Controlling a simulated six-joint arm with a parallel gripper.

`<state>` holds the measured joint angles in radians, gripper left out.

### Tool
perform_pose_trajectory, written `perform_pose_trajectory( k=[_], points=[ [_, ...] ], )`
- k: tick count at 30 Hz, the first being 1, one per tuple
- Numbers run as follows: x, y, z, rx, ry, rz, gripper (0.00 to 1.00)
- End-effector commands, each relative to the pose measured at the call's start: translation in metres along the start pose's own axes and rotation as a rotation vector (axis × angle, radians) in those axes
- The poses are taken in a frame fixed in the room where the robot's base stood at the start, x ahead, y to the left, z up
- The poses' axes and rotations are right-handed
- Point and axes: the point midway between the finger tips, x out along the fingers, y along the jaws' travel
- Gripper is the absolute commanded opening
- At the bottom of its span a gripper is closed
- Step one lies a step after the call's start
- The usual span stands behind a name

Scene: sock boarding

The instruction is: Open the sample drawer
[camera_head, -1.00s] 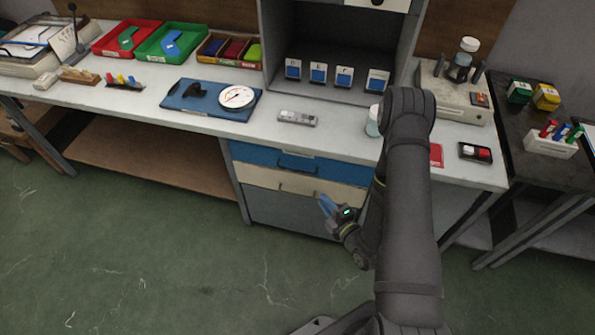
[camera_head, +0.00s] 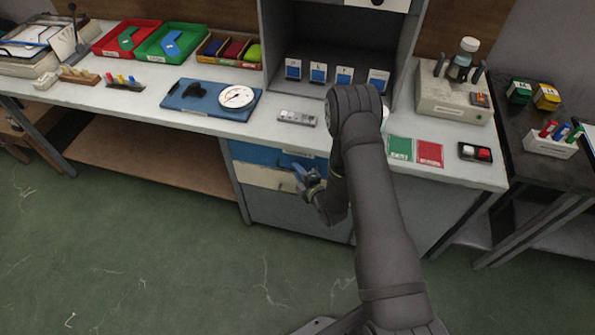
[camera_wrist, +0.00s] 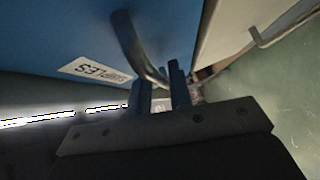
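The sample drawer (camera_head: 254,154) is the blue top drawer under the bench. It looks shut in the head view. In the wrist view its blue front (camera_wrist: 70,30) carries a white SAMPLES label (camera_wrist: 95,70) and a grey curved bar handle (camera_wrist: 135,48). My gripper (camera_head: 301,174) is in front of the drawers, close to the handle. In the wrist view its two fingers (camera_wrist: 157,95) stand apart with a gap between them. The near end of the handle reaches the fingertips; I cannot tell whether they touch it.
A cream drawer (camera_head: 258,175) with its own handle (camera_wrist: 265,38) sits just below. A grey panel (camera_head: 285,212) is under it. The bench top (camera_head: 345,130) above holds several items. The green floor (camera_head: 150,260) in front is clear.

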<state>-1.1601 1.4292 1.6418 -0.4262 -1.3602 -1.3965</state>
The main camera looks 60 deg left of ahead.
Motion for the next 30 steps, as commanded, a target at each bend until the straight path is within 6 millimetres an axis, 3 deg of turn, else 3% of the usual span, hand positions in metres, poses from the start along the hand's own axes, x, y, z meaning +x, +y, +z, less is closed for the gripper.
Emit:
perform_pose_trajectory(
  k=[10, 13, 23, 30],
  points=[
    [0.004, 0.000, 0.000, 0.000, 0.000, -0.001, 0.19],
    [0.004, 0.000, 0.000, 0.000, 0.001, -0.001, 0.00],
    [0.001, -0.001, -0.004, 0.001, 0.001, -0.001, 0.00],
    [-0.025, -0.010, -0.031, 0.002, 0.004, -0.006, 0.00]
  ],
)
